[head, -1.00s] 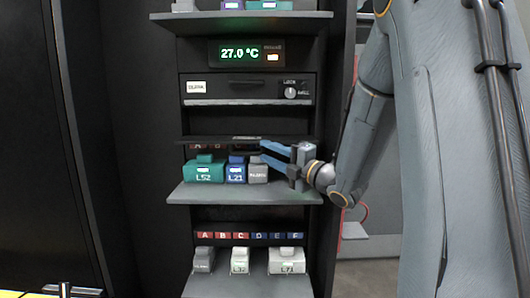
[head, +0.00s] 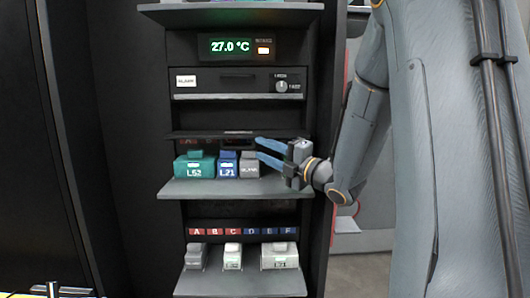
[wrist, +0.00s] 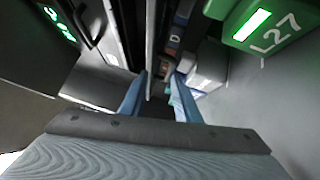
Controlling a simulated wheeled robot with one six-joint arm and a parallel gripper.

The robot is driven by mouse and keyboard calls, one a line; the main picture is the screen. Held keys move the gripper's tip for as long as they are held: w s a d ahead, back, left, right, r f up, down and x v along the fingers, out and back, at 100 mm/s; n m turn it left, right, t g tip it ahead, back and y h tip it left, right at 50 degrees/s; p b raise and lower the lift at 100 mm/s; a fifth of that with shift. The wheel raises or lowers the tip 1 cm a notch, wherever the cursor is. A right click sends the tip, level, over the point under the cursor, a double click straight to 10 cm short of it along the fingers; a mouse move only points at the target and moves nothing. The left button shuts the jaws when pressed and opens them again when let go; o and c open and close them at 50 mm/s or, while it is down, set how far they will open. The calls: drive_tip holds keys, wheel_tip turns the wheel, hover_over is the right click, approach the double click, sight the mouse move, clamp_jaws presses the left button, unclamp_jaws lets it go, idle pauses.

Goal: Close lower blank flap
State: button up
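The lower blank flap appears to be the dark thin panel (head: 215,134) above the middle shelf. It stands out nearly level, its front edge facing the head camera. My gripper (head: 256,148) has blue fingers, parted one above the other, at the flap's right part and just below its front edge. Nothing is held. The slot behind the flap is mostly hidden.
On the middle shelf (head: 240,188) stand a teal module (head: 195,171), a blue module (head: 228,171) and a grey module (head: 249,170), close below my fingers. A closed panel with a knob (head: 238,84) sits above. A lower shelf (head: 240,285) holds 3 pale modules.

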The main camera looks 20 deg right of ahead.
drive_tip(key=shift+b+v, duration=1.15)
drive_tip(key=shift+v, duration=2.75)
